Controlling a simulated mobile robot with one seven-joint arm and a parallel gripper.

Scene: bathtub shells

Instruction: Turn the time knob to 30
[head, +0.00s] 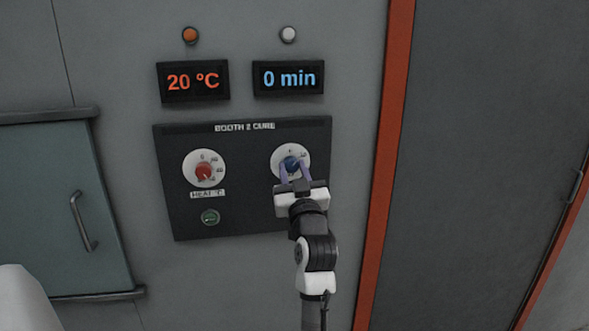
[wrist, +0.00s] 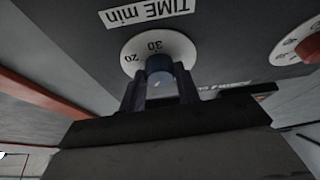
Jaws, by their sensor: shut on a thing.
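The time knob (head: 290,163) is blue, on a round white dial (head: 303,152) at the right of the dark panel headed "BOOTH 2 CURE". In the wrist view the knob (wrist: 159,66) sits between my fingers, with "30" and "20" readable on its dial (wrist: 181,50) and the "TIME min" label (wrist: 147,12) nearby. The picture there is upside down. My gripper (head: 295,175) is shut on the time knob, coming from below. The time display (head: 290,78) reads "0 min" in blue. The knob's pointer mark is too small to read surely.
The red heat knob (head: 203,171) is on the panel's left, with a green button (head: 210,217) below it. The heat display (head: 193,82) reads "20 °C". An orange lamp (head: 190,35) and a pale lamp (head: 288,34) are above. An orange post (head: 386,150) stands right of the panel.

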